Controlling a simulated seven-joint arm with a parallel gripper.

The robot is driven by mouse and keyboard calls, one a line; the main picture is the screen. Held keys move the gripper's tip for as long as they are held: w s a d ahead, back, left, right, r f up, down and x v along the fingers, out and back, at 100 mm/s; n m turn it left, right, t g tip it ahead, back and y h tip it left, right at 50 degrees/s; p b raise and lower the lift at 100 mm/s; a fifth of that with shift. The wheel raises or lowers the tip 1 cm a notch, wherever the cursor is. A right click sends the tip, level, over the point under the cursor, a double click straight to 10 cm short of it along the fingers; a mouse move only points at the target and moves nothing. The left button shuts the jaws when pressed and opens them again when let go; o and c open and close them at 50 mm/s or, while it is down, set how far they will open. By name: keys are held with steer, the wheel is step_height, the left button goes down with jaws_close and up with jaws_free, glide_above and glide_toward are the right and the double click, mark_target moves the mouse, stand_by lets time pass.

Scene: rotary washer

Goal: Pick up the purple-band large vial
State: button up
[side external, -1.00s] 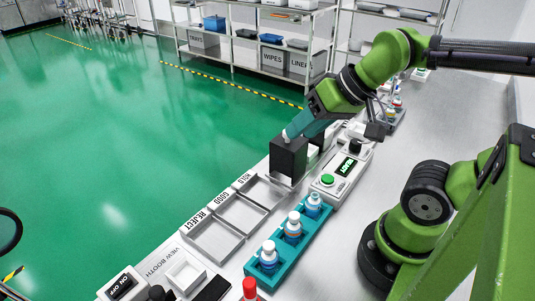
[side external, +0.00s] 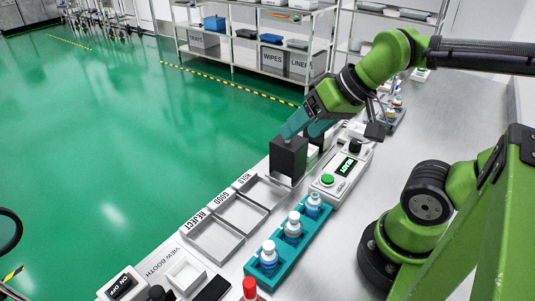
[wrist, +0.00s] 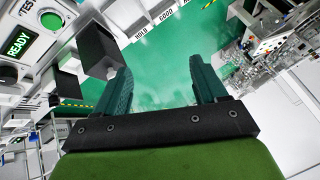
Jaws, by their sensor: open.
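My gripper (side external: 303,131) is open just above a black box (side external: 288,157) on the bench. In the wrist view my gripper (wrist: 165,72) has its two teal fingers spread with nothing between them, and the black box (wrist: 95,48) is beside the left finger. I cannot make out a purple band on any vial. The inside of the black box is hidden.
A control box (side external: 342,172) with a green button and lit display stands right of the black box. Grey HOLD, GOOD and REJECT trays (side external: 239,213) lie in front. A red-capped item (side external: 250,289) is at the bottom. More small bottles (side external: 397,101) stand behind my arm.

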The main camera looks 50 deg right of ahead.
steer(key=a+f+n+g, duration=0.3)
steer(key=a+n+g, duration=0.1)
steer(key=a, duration=0.5)
steer(key=n+g+h, duration=0.2)
steer(key=n+g, duration=0.1)
steer(key=n, duration=0.2)
glide_above(268, 244)
steer(key=f, duration=1.1)
steer(key=shift+w+f, duration=0.25)
steer(key=shift+w, duration=0.05)
steer(key=shift+s+f, duration=0.15)
steer(key=shift+f, duration=1.25)
steer(key=shift+s+f, duration=0.15)
steer(key=shift+f, duration=1.2)
steer(key=c, duration=1.2)
